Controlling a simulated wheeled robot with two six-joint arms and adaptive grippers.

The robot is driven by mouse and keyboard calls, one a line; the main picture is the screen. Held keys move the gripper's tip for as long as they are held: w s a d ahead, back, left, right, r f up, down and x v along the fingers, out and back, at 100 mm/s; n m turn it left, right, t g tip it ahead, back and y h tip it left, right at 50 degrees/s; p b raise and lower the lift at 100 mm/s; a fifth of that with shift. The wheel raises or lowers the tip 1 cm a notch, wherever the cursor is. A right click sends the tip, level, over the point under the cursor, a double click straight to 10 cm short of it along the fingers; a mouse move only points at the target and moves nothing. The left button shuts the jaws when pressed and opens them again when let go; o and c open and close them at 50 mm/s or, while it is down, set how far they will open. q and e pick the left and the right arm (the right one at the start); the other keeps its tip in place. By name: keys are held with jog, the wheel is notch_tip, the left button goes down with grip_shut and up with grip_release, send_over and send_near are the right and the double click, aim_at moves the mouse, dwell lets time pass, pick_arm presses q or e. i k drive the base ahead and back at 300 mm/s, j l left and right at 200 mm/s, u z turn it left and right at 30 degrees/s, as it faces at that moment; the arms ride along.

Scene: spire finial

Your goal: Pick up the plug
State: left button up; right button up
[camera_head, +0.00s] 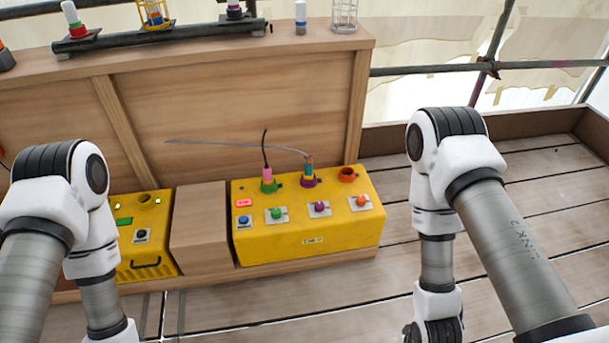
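A pink plug (266,174) with a black cable stands upright in the green socket (269,187) on top of the yellow box (310,235). A second plug (309,167), banded orange and teal with a grey cable (235,144) running left, stands in the purple socket (308,182). The orange socket (347,174) at the right holds no plug. I cannot tell which plug is meant. My arms hang on both sides of the box, and both grippers are below the picture's bottom edge.
A brown block (200,228) and another yellow box (150,262) stand left of the main box. A wooden panel (235,105) rises behind, with a bottle (300,18) and a wire cage (344,14) on its ledge. The planks (515,190) at right are clear.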

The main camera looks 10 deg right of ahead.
aim_at(308, 174)
jog(key=i+l+z, duration=0.4)
jog(key=i+l, duration=1.1)
